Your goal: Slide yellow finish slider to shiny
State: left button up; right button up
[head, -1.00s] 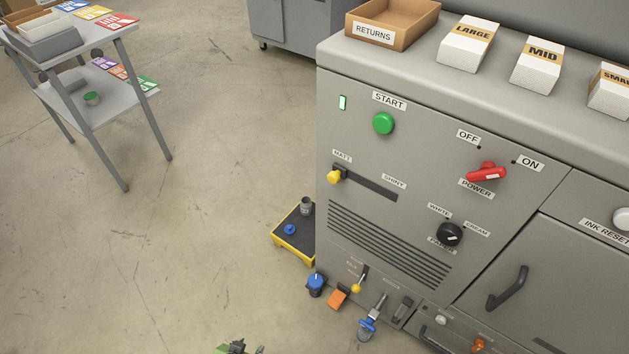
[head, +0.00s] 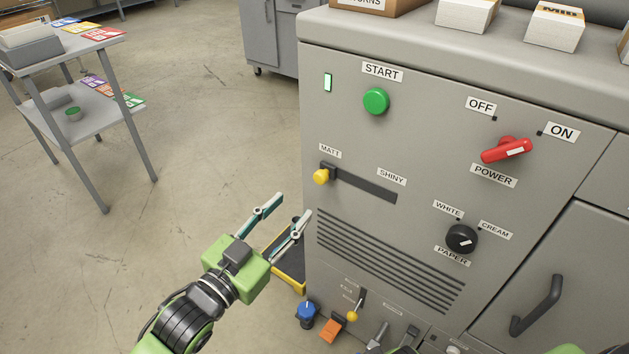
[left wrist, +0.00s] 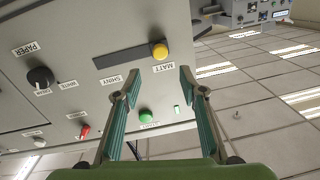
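The yellow finish slider knob (head: 321,176) sits at the left, MATT end of its dark slot (head: 365,188) on the grey machine front. The SHINY label (head: 391,177) is above the slot's right part. The knob also shows in the left wrist view (left wrist: 159,51), beyond the fingertips. My left gripper (head: 293,205) is open and empty, in front of the machine, below and left of the knob and apart from it. Its two fingers are spread in the left wrist view (left wrist: 158,83). My right gripper cannot be made out.
The green START button (head: 376,101) is above the slot. The red POWER handle (head: 506,150) and black PAPER knob (head: 461,238) are to the right. A yellow-edged tray (head: 291,281) lies on the floor behind my left gripper. A grey cart (head: 103,112) stands at the left.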

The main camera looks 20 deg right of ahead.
aim_at(319, 179)
pick_arm(q)
jog(key=b+x, duration=0.1)
jog(key=x, duration=1)
jog(key=shift+w+d+b, duration=0.1)
jog(key=shift+d+b, duration=0.05)
jog(key=shift+b, duration=0.2)
jog(key=shift+w+d, duration=0.4)
pick_arm(e)
notch_tip(319, 179, up, 7)
jog(key=shift+s+f, duration=0.15)
jog(key=shift+f, duration=0.05)
jog(key=shift+d, duration=0.1)
pick_arm(q)
grip_shut()
